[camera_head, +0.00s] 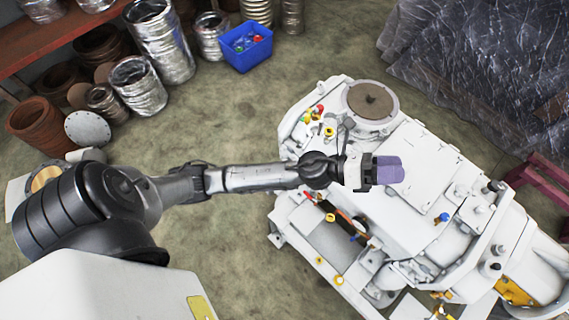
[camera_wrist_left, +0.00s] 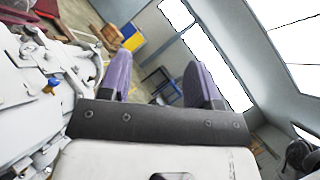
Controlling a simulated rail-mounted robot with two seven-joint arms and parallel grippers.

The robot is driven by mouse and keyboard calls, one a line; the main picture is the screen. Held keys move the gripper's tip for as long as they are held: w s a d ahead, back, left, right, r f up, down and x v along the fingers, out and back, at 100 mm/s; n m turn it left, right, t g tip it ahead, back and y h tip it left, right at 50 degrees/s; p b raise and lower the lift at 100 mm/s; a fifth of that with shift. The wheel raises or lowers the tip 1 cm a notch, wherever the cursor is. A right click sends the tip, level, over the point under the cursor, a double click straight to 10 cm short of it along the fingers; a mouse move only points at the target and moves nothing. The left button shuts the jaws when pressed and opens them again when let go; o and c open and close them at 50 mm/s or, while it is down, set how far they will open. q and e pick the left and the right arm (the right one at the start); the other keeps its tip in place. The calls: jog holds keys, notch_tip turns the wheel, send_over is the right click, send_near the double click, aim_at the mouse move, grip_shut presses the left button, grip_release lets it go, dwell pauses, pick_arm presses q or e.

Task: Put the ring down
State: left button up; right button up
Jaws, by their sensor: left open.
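My left gripper (camera_head: 388,169), with purple fingertips, is over the middle of the white vacuum machine (camera_head: 405,160) in the head view. In the left wrist view its two purple fingers (camera_wrist_left: 158,80) stand wide apart with nothing visible between them. A round port (camera_head: 372,101) with a pale rim and brown centre is on the machine's top, behind and apart from the gripper. I cannot tell whether a separate ring lies on this port. No ring shows clearly elsewhere. My right gripper is not in view.
A blue bin (camera_head: 246,46) with small coloured parts stands on the floor at the back. Silver ducts (camera_head: 160,42) and rusty round parts (camera_head: 40,128) stand at the left. A dark wrapped block (camera_head: 480,60) is at the back right.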

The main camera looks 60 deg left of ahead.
pick_arm(q)
jog(key=s+a+f+n+y, duration=0.25)
jog(key=f+n+y, duration=0.2)
jog(key=n, duration=0.35)
jog(key=s+a+f+n+g+y, duration=0.1)
jog(key=s+a+f+n+y, duration=0.2)
jog(key=n+y, duration=0.4)
jog(key=s+a+f+n+y, duration=0.1)
jog(key=a+f+n+y, duration=0.35)
jog(key=n, duration=0.45)
jog(key=s+f+n+g, duration=0.4)
jog(key=s+f+g, duration=0.1)
jog(key=s, duration=0.5)
jog(key=s+f+n+g+h, duration=0.1)
jog(key=s+f+n+g, duration=0.3)
jog(key=s, duration=0.6)
jog(key=a+n+g, duration=0.1)
jog(key=g, duration=0.1)
jog(key=shift+s+f+g, duration=0.4)
jog(key=shift+r, duration=0.1)
